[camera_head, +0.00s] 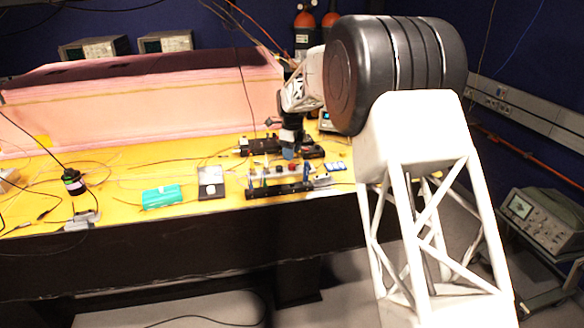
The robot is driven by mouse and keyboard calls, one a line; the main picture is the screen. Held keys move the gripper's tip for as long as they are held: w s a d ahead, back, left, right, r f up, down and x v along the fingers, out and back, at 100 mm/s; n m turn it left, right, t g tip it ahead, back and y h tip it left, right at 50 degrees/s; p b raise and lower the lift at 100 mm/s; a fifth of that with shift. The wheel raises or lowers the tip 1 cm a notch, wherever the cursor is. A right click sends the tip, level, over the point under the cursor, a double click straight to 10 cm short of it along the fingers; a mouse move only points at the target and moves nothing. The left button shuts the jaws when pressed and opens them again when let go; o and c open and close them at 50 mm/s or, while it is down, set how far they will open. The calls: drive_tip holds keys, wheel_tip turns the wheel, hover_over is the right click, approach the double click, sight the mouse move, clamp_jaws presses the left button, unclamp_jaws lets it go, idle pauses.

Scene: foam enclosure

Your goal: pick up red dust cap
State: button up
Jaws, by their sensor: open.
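My gripper (289,153) is small in the head view, at the end of my white and black arm. It points down over the yellow table, just behind a low rack with upright posts (279,187). I take it as open, with nothing visible held in it. I cannot pick out the red dust cap with certainty; it is too small to tell or hidden among the small parts near the gripper.
The yellow table (130,165) has a pink foam wall (150,105) behind it. A teal box (162,197), a dark flat device with a light panel (211,182), a black device (259,146) and loose cables lie on it. A dark cylinder (73,182) stands left.

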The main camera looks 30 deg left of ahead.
sight(292, 165)
drive_tip(key=shift+f, duration=0.1)
drive_tip(key=shift+f, duration=2.45)
drive_tip(key=c, duration=1)
